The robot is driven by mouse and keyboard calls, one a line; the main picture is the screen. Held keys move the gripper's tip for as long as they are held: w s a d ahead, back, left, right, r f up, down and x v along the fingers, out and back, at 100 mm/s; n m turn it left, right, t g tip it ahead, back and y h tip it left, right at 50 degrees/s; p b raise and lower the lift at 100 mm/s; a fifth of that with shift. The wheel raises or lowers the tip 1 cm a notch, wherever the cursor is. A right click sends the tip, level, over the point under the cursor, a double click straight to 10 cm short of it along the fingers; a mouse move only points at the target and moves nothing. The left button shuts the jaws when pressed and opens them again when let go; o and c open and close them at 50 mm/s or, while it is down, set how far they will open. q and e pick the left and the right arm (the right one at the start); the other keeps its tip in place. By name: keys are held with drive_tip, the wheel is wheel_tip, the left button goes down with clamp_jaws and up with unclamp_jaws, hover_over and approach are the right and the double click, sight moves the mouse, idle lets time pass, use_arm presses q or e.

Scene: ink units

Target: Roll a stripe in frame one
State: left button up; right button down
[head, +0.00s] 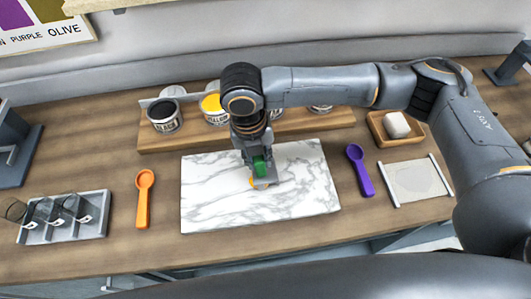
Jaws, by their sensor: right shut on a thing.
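My right gripper (261,178) is low over the white marble slab (210,205). It is shut on a tool with a green handle (260,166), which may be a roller. Its lower end is mostly hidden by the gripper; a little yellow-orange (252,183) shows beside the fingers, close to the slab. I cannot tell whether it touches the slab. A pale sheet between two white bars (418,180), perhaps the frame, lies at the right and looks blank. My left gripper is not in view.
A black ink can (165,117) and a yellow ink can (213,108) stand on a wooden riser (185,141), others partly hidden. An orange scoop (143,200) and a purple scoop (360,172) flank the slab. A grey rack (90,222) is left; a wooden tray (408,138) holds a white block.

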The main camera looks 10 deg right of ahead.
drive_tip(key=shift+s+a+f, duration=0.1)
drive_tip(key=shift+a+f, duration=0.05)
drive_tip(key=shift+a, duration=0.35)
drive_tip(key=a+r+p, duration=0.3)
drive_tip(key=r+p, duration=0.3)
drive_tip(key=p, duration=0.2)
drive_tip(key=shift+a+r, duration=0.15)
drive_tip(key=shift+a, duration=0.1)
idle(0.4)
